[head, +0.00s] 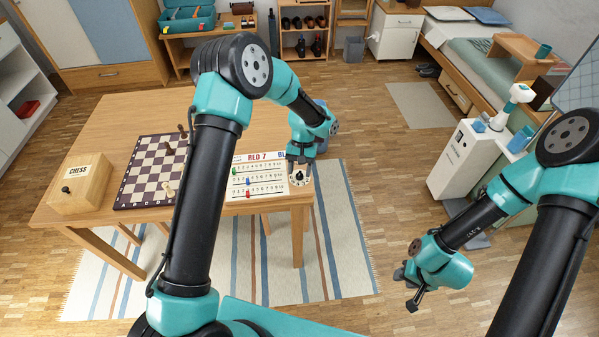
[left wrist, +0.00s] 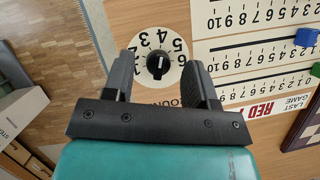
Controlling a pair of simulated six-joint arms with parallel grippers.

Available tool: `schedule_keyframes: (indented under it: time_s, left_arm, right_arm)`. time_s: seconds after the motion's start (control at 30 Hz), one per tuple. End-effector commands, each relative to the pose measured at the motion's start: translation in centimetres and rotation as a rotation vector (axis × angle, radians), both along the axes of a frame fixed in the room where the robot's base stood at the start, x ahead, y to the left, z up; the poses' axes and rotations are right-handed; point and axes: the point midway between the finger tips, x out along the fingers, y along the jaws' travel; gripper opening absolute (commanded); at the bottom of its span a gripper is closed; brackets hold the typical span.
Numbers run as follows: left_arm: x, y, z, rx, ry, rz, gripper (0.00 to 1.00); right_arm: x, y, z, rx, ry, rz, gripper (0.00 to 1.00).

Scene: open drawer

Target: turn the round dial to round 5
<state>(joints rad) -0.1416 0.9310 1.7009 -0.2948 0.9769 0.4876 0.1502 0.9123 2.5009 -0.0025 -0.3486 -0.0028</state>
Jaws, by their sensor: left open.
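The round dial (head: 300,180) is at the right front corner of the scoreboard on the table. In the left wrist view it is a pale numbered disc with a black knob (left wrist: 157,67) at its centre. A white mark on the knob points roughly to the top of that picture; I cannot tell which number it marks. My left gripper (head: 298,166) is over the dial. In the left wrist view its fingers (left wrist: 162,78) are apart, one on each side of the knob, without visible contact. My right gripper (head: 409,287) hangs away from the table at the right; its opening is unclear.
The scoreboard (head: 257,158) carries number rows and coloured sliders. A chessboard (head: 143,185) with a few pieces and a wooden chess box (head: 80,184) are further left on the table (head: 107,123). A white cabinet-like machine (head: 458,160) stands on the floor at the right.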

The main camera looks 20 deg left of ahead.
Motion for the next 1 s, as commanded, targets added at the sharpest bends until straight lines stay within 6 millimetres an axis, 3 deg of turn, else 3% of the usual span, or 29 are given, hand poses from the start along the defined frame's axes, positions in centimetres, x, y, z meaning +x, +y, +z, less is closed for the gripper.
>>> schedule_keyframes:
  time_s: [0.17,0.43,0.93,1.0]
  left_arm:
    - [-0.48,-0.03,-1.09,0.0,0.001,-0.001,0.52]
    - [-0.49,-0.04,-1.17,0.0,0.0,-0.001,0.52]
    - [-0.47,-0.04,-1.12,0.0,-0.001,-0.001,0.05]
    - [-0.47,-0.04,-1.12,0.0,-0.001,-0.001,0.05]
  right_arm:
    - [0.0,0.0,0.0,0.0,0.0,0.0,0.38]
    - [0.0,0.0,0.0,0.0,0.0,0.0,0.38]
    - [0.0,0.0,0.0,0.0,0.0,0.0,0.38]
    - [0.0,0.0,0.0,0.0,0.0,0.0,0.38]
